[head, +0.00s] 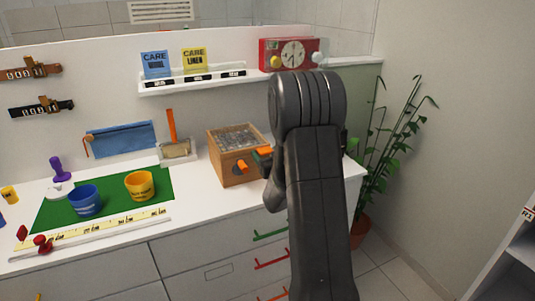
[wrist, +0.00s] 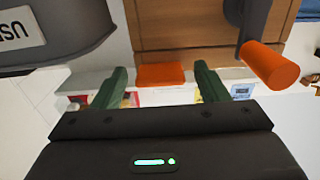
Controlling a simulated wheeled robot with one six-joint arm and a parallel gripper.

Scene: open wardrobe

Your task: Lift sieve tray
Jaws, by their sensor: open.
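The wooden box (head: 236,166) stands on the white counter with a grey mesh sieve tray (head: 237,137) showing in its open top. An orange tab (wrist: 160,75) shows on the box side in the wrist view. My gripper (head: 263,157) is at the right side of the box, partly hidden by my arm. In the wrist view my gripper (wrist: 159,72) is open, with one dark green finger on each side of the orange tab. Whether the fingers touch the tab I cannot tell.
An orange crank handle (wrist: 270,65) sticks out close to the right finger; it also shows in the head view (head: 242,167). A dustpan (head: 176,150) stands left of the box. A green mat (head: 110,212) holds blue and yellow cups. A plant (head: 380,150) stands at right.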

